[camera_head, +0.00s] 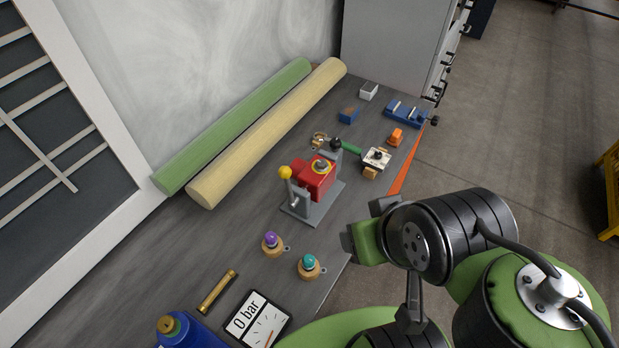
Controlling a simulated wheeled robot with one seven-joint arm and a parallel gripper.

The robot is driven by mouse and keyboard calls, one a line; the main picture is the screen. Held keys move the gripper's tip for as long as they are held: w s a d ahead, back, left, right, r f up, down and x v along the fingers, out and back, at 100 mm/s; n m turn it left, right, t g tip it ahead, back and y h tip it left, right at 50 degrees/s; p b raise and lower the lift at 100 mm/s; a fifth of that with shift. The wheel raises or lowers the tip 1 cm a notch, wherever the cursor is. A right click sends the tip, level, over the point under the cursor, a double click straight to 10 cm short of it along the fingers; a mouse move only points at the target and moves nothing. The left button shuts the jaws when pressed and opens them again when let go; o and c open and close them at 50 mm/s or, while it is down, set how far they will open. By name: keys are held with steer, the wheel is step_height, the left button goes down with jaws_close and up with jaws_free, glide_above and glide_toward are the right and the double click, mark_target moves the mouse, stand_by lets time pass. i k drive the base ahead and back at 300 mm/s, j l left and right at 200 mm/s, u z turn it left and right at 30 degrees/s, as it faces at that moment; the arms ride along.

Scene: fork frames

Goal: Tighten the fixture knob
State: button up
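A fixture with a grey base (314,208) stands on the bench and holds a red block (318,178). A yellow ball (285,172) tops a lever at its left, and a dark knob (336,145) sits at its far right. A white block with a black knob (376,157) stands to the right. I cannot tell which knob is the fixture knob. My gripper (366,223) is right of and nearer than the grey base, apart from it. Its two dark fingers look spread, with nothing seen between them.
Purple (271,238) and teal (308,262) knobs on round wooden bases stand in front. A gauge reading 0 bar (254,319), a brass tube (217,291) and a blue canister (187,333) lie nearer. Green (235,125) and cream (268,132) rolls line the back. A blue vise (405,113) is far right.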

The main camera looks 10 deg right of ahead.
mark_target(335, 143)
steer(key=z, duration=0.35)
steer(key=i+l+u, duration=0.15)
steer(key=l+u, duration=0.15)
steer(key=l, duration=0.2)
steer(key=i+l+u, duration=0.15)
steer(key=u, duration=0.25)
steer(key=i+l+u, duration=0.1)
steer(key=l+u, duration=0.5)
steer(key=u, duration=0.25)
steer(key=l+u, duration=0.65)
steer(key=u, duration=0.15)
